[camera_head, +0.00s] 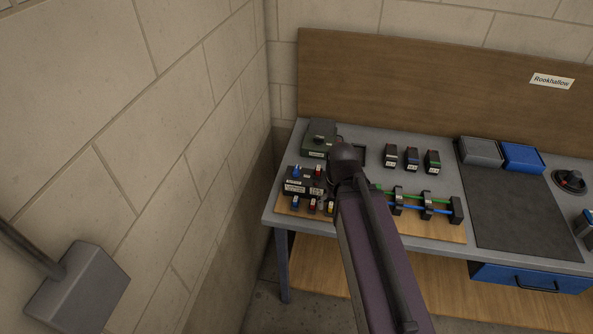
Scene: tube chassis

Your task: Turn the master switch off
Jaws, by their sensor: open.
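No switch in the head view is readably marked as the master switch. A dark box (296,183) with a blue lever or knob (296,171), a red part and small labels sits on the left of the bench; its labels are too small to read.
A green-grey box (319,139) stands behind on the grey bench (370,138). Green and blue rods (412,208) in black holders lie right. Three modules (411,157), two trays (521,156) and a dark mat (518,220) follow.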

